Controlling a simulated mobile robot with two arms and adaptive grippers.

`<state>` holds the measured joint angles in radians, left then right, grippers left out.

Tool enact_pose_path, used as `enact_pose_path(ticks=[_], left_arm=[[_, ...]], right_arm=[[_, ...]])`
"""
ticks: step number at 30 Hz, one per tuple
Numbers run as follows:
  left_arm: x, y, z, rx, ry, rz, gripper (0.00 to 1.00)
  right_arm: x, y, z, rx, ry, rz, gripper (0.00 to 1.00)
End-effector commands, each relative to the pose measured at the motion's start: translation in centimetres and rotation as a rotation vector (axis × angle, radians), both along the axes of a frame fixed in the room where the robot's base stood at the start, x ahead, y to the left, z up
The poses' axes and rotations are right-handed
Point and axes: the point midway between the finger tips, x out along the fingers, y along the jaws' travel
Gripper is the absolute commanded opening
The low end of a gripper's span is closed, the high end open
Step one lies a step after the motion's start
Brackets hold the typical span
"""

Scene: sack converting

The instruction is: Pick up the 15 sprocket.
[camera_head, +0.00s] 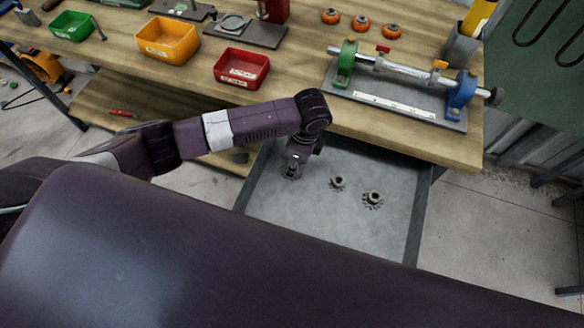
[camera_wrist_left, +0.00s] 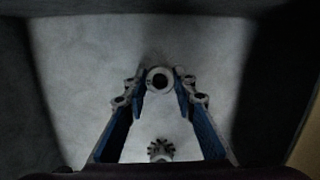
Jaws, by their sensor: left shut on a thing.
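My left gripper (camera_head: 291,172) points down into the open grey drawer (camera_head: 285,205). In the left wrist view its blue-lined fingers (camera_wrist_left: 160,82) are shut on a small grey sprocket (camera_wrist_left: 159,71), with its round hub and bore showing between the fingertips. In the head view the gripper mostly hides this sprocket. A small toothed sprocket (camera_head: 338,182) and a larger toothed sprocket (camera_head: 373,199) lie in the drawer to the right. One loose sprocket shows low in the left wrist view (camera_wrist_left: 160,150). I cannot read any tooth number. My right gripper is out of view.
The wooden bench (camera_head: 310,95) overhangs the drawer's back. On it are a red bin (camera_head: 241,68), a yellow bin (camera_head: 167,40), a shaft stand (camera_head: 400,100) and several orange-topped parts (camera_head: 361,23). The drawer's walls stand close around the gripper.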

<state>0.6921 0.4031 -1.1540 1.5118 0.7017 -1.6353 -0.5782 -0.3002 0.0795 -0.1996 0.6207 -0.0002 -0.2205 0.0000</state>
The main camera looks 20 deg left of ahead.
Motion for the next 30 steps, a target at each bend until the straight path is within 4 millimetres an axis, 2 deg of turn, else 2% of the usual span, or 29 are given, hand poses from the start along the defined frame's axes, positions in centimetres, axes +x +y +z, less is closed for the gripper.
enact_pose_path(ticks=[8, 14, 20, 28, 30], left_arm=[[-0.1, 0.1, 0.1, 0.001, 0.003, 0.000, 0.00], [0.0, 0.0, 1.9, -0.001, -0.001, 0.000, 0.00], [0.1, 0.0, 6.3, -0.003, -0.005, -0.002, 0.00], [0.1, -0.1, 14.3, -0.002, -0.005, -0.002, 0.00], [0.2, 0.0, 16.3, 0.000, -0.006, -0.001, 0.00]], right_arm=[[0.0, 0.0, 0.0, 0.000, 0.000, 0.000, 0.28], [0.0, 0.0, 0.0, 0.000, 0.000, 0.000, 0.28], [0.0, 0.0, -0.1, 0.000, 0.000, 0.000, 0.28], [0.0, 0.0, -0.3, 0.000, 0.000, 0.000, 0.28], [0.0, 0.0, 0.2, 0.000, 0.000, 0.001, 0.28]])
